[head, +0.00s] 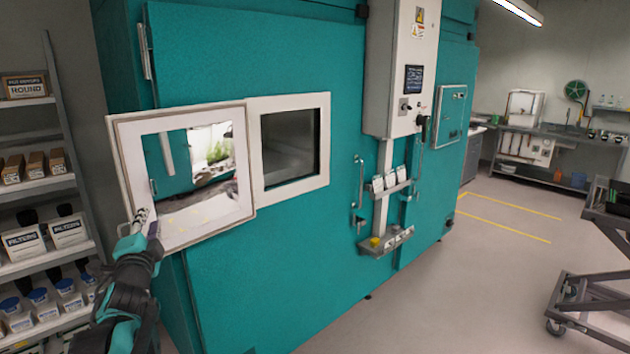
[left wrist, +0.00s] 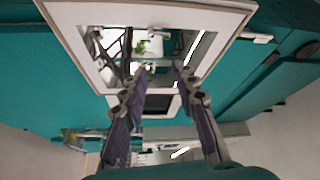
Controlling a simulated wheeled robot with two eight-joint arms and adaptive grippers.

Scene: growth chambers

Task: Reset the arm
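The teal growth chamber (head: 270,240) fills the middle of the head view. Its small white-framed window door (head: 185,232) stands swung open to the left, and its shiny pane shows plants and white shapes. To its right is a white-framed opening (head: 290,148) with a dark inside. My left gripper (head: 146,216) is at the lower left of the door's frame; I cannot tell whether it touches. In the left wrist view the two fingers (left wrist: 163,70) are apart with nothing between them, in front of the white door frame (left wrist: 100,13). My right gripper is out of view.
A shelf rack (head: 40,185) with boxes and jars stands close to my left arm. A grey control box (head: 400,70) and small shelves are on the chamber front. A wheeled cart (head: 595,290) is at the right. The floor between is clear.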

